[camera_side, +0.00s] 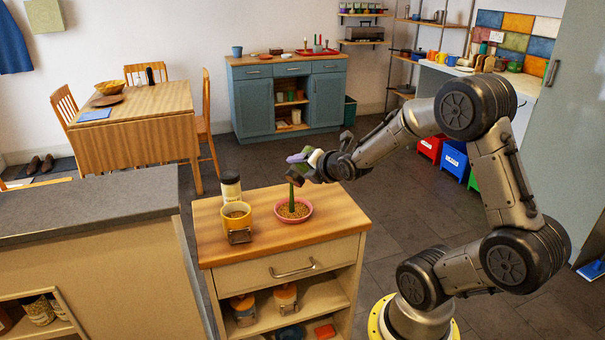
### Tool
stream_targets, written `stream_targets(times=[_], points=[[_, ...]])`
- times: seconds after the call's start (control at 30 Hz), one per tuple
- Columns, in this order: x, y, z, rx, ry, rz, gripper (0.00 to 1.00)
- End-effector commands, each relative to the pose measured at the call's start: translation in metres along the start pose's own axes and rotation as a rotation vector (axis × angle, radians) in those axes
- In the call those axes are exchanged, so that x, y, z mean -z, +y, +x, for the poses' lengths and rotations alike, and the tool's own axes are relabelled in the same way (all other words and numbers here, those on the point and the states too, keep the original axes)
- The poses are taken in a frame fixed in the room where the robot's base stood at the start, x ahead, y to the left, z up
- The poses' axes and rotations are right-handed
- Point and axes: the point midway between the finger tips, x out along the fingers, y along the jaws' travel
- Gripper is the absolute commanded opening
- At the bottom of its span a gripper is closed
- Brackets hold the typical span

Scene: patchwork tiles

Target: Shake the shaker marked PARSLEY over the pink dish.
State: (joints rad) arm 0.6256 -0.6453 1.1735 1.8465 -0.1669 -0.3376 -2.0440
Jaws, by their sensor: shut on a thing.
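The pink dish (308,212) sits on the wooden top of a small cabinet, with brown grainy contents. My gripper (302,169) is above the dish and shut on a small shaker (315,157), which looks tilted. The shaker shows pale and purple parts; my fingers hide much of it and I cannot read its marking. A narrow green streak (291,196) runs from just below the gripper down to the dish's contents. I cannot tell whether it is falling flakes or a solid thing.
A yellow container (236,217) with a metal clip stands left of the dish. A dark-lidded jar (231,187) with a pale label stands behind it. The cabinet top (335,213) is clear right of the dish. A grey counter (85,208) lies to the left.

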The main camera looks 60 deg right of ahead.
Motion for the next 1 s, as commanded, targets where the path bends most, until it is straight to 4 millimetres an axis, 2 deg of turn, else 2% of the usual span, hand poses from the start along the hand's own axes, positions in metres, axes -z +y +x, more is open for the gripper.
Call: stream_targets(times=[0.1,0.4,0.77,1.0], points=[[-0.002,0.003,-0.002,0.000,-0.001,0.001,0.02],[0.011,-0.017,0.010,0.002,0.001,0.001,0.02],[-0.003,0.004,-0.002,-0.002,-0.002,0.001,0.02],[0.007,-0.009,0.006,0.003,0.003,0.000,0.02]])
